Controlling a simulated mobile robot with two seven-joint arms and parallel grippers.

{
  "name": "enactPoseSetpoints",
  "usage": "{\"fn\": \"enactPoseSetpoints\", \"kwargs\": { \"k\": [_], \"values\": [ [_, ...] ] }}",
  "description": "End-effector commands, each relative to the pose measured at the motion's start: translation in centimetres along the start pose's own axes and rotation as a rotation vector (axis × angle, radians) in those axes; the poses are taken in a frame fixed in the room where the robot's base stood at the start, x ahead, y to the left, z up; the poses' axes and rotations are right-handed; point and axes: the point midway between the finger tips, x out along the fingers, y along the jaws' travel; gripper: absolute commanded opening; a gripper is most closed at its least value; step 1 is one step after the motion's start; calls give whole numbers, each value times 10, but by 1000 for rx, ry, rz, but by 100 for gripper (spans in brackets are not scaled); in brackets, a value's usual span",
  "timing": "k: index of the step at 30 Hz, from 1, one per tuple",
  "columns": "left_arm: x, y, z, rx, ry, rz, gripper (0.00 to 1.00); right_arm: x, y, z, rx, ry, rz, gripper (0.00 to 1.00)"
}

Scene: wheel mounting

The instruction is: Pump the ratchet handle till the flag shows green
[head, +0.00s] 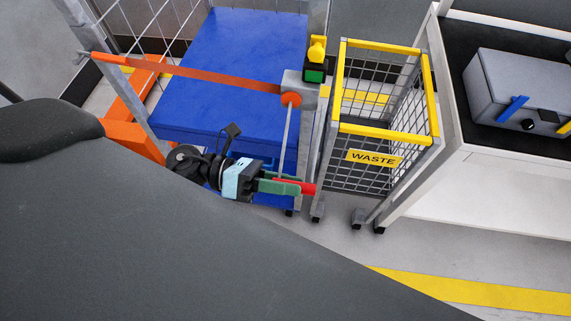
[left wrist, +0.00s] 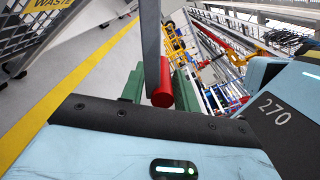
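The ratchet unit (head: 300,87) is a grey block with an orange hub, at the end of an orange strap across a blue load. Its handle (head: 286,140) is a thin metal bar hanging downward from the hub, with a red grip (head: 309,189) at its lower end. A dark block with a green face (head: 314,75) sits by the ratchet, under a yellow piece. My left gripper (head: 284,185) has green fingers; in the left wrist view the red grip (left wrist: 162,88) lies between them, and they appear shut on it. My right gripper is not in view.
A wire waste bin with yellow rims (head: 383,133) stands close right of the handle. The blue load (head: 235,50) sits in a wire-sided cart behind the strap (head: 200,76). A white bench (head: 500,190) with a grey case (head: 520,90) is at right.

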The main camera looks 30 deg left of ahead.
Motion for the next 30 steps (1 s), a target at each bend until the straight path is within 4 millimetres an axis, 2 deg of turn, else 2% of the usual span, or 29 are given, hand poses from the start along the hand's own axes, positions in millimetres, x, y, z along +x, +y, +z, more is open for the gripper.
{"fn": "enactPoseSetpoints", "kwargs": {
  "k": [2, 12, 24, 30],
  "values": [
    [0, 0, 0, 0, -1, 0, 41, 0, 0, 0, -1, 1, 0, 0],
    [-4, 1, -1, -4, 1, 3, 41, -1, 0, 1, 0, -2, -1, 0],
    [-62, 2, -2, -5, 2, 3, 41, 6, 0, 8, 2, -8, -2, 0],
    [-77, 1, -1, -2, 0, 1, 41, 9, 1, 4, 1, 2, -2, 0]
  ]
}}
